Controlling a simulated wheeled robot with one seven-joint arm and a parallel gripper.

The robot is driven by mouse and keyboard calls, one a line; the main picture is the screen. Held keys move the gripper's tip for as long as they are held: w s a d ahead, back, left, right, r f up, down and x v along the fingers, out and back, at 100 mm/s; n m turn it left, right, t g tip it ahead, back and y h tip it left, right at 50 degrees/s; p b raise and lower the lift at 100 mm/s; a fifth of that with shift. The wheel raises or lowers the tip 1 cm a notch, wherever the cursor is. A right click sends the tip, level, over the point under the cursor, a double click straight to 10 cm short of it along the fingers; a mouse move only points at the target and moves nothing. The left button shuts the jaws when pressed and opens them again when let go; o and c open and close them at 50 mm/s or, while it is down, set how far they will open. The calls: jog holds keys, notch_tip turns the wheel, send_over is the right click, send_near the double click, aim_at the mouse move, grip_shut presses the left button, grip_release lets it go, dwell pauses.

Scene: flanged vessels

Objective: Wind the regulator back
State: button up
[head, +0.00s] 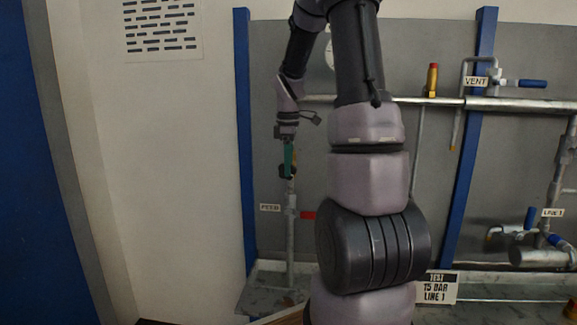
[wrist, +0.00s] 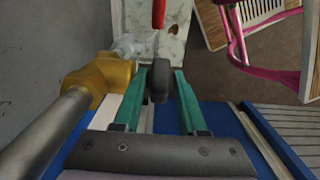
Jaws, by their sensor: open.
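The regulator's dark round knob (wrist: 158,82) shows end-on in the wrist view, beside a brass body (wrist: 100,78) on a grey pipe. My gripper (wrist: 160,74) is open, with one green finger on each side of the knob. The left finger looks very close to the knob; I cannot tell whether it touches. A narrow gap shows on the right. In the head view my gripper (head: 288,158) points down at the dark knob (head: 287,172) atop the upright pipe. The regulator's body is hard to make out there.
A red handle (wrist: 158,14) lies beyond the knob, and a pink chair-like frame (wrist: 238,40) stands at right. In the head view are a FEED label (head: 270,207), a blue post (head: 244,140), a VENT valve handle (head: 532,84) and a test sign (head: 436,288).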

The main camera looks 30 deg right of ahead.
aim_at(279, 174)
grip_shut()
jog(key=shift+a, duration=0.1)
jog(key=g+h, duration=0.2)
jog(key=h, duration=0.1)
jog(key=g+h, duration=0.1)
jog(key=shift+w+a, duration=0.35)
jog(key=shift+a, duration=0.05)
jog(key=g+h, duration=0.2)
jog(key=h, duration=0.1)
jog(key=g+h, duration=0.1)
jog(key=h, duration=0.1)
jog(key=shift+w+a+f, duration=0.2)
jog(key=shift+a+f, duration=0.1)
jog(key=g+h, duration=0.2)
jog(key=h, duration=0.1)
jog(key=f+g+h, duration=0.1)
jog(key=h, duration=0.1)
jog(key=shift+w+a+g, duration=0.15)
jog(key=shift+a+g, duration=0.15)
jog(key=g+h, duration=0.2)
jog(key=h, duration=0.1)
jog(key=shift+f, duration=0.3)
jog(key=shift+f+g+h, duration=0.25)
jog(key=shift+g+h, duration=0.65)
jog(key=shift+h, duration=0.5)
jog(key=shift+d, duration=0.1)
